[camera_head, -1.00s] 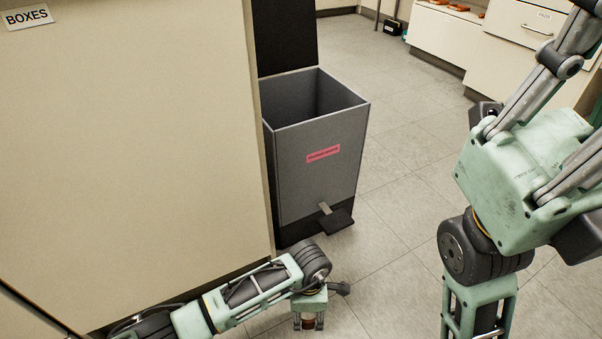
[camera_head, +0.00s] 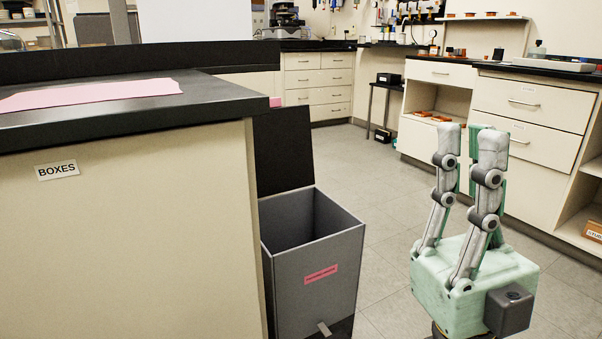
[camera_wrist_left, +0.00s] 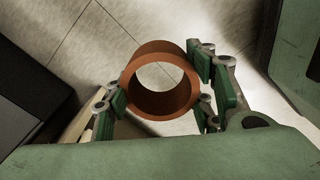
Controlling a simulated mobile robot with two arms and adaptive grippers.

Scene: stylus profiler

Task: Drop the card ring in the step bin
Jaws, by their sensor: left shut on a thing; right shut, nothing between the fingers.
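The card ring (camera_wrist_left: 155,106) is a short brown tube in the left wrist view. My left gripper (camera_wrist_left: 158,82) is shut on it, with finger pads at its left and right sides. The left gripper is out of the head view. The step bin (camera_head: 337,255) is a grey box with a pink label, beside the cabinet's right end. Its black lid (camera_head: 284,150) stands open at the back and its top is open; the inner floor is hidden. The pedal (camera_head: 324,329) shows at the bottom edge. My right gripper (camera_head: 469,138) is shut and empty, pointing up, right of the bin.
A cabinet (camera_head: 150,230) marked BOXES, with a dark worktop (camera_head: 215,98), blocks the left side. A pink sheet (camera_head: 90,94) lies on the top. Drawers (camera_head: 535,107) line the right. Tiled floor (camera_head: 385,215) is clear between them. The wrist view shows an unidentified dark block (camera_wrist_left: 30,100) at left.

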